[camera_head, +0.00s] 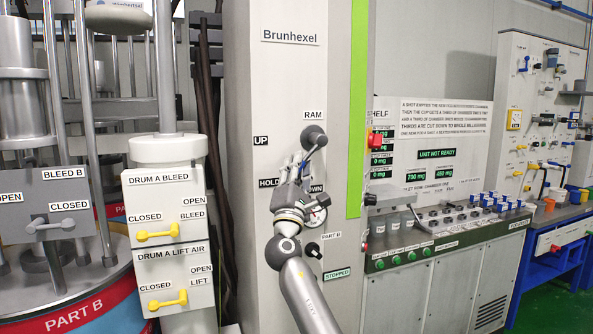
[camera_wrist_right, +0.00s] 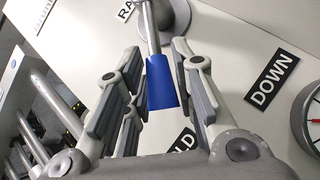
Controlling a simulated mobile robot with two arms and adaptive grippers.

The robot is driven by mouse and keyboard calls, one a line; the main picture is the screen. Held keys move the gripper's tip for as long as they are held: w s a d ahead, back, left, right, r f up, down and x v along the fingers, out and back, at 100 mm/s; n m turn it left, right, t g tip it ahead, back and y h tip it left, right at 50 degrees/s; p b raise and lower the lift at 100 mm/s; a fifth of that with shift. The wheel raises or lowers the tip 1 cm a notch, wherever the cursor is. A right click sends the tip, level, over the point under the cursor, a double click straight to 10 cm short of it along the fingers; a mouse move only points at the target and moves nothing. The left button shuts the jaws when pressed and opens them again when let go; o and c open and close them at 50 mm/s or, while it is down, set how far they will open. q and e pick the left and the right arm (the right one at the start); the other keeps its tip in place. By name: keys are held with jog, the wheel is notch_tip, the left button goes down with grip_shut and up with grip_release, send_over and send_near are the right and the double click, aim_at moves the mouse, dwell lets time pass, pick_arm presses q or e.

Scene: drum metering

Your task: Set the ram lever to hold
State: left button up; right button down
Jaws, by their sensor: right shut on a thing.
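The ram lever pivots on a grey round hub (camera_head: 314,136) below the RAM label (camera_head: 314,115) on the tall light panel. Its arm slants down and left from the hub into my right gripper (camera_head: 297,163). In the right wrist view, the lever's blue handle (camera_wrist_right: 162,84) lies between the fingers of my right gripper (camera_wrist_right: 158,72), which is shut on it. The handle's end points toward the HOLD label (camera_wrist_right: 182,143), partly hidden by my gripper; the DOWN label (camera_wrist_right: 271,80) is to the right. The UP label (camera_head: 261,140) is at the upper left. My left gripper is out of view.
A round gauge (camera_head: 316,216) and a black PART B knob (camera_head: 313,250) sit just below my right gripper. Yellow drum A valve handles (camera_head: 158,233) are at the left.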

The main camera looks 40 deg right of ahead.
jog(key=c, duration=1.2)
grip_release()
jog(key=v, duration=1.2)
jog(key=shift+f, duration=0.1)
